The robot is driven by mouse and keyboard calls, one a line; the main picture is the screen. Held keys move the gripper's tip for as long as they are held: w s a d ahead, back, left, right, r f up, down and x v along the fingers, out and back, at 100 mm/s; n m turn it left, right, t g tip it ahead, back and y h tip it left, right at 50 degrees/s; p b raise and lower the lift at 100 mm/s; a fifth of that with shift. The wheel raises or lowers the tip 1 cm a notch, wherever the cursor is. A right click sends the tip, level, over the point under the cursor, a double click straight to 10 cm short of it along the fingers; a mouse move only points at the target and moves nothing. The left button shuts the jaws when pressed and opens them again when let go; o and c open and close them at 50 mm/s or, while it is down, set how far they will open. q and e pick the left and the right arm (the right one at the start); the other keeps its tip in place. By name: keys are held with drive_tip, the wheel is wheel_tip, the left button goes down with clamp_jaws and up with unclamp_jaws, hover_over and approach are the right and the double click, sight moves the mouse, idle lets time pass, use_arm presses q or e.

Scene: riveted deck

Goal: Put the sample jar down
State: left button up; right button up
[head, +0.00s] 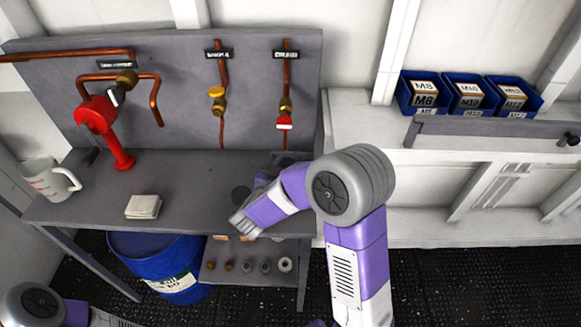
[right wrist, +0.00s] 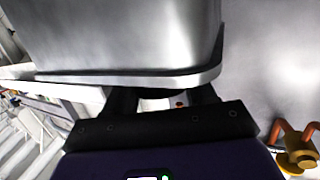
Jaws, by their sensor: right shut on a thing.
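My right gripper (head: 243,220) is over the front part of the grey workbench (head: 185,185). In the right wrist view its dark fingers (right wrist: 163,98) are shut on a large, smooth, pale grey metallic thing with a flat projecting rim, which I take for the sample jar (right wrist: 130,35). It fills the upper middle of that view and its far end is cut off. In the head view I cannot make the jar out clearly.
On the bench are a measuring jug (head: 45,182), a red stand (head: 117,145) and a pale square stack (head: 142,206). Copper pipes with valves (head: 217,94) run on the back panel. A blue drum (head: 165,262) stands below. Blue bins (head: 470,95) are at right. The bench middle is clear.

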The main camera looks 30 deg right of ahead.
drive_tip(key=shift+w+d+r+g+y, duration=0.2)
drive_tip(key=shift+d+g+y, duration=0.1)
drive_tip(key=shift+d+y, duration=0.1)
drive_tip(key=shift+w+d+r+g+y, duration=0.2)
drive_tip(key=shift+d+g+y, duration=0.1)
drive_tip(key=shift+d+y, duration=0.1)
wheel_tip(320, 180, down, 2)
drive_tip(key=shift+w+f+y+b, duration=0.1)
drive_tip(key=shift+y+b, duration=0.2)
drive_tip(key=shift+b, duration=0.2)
drive_tip(key=o, duration=1.2)
drive_tip(key=shift+o, duration=0.2)
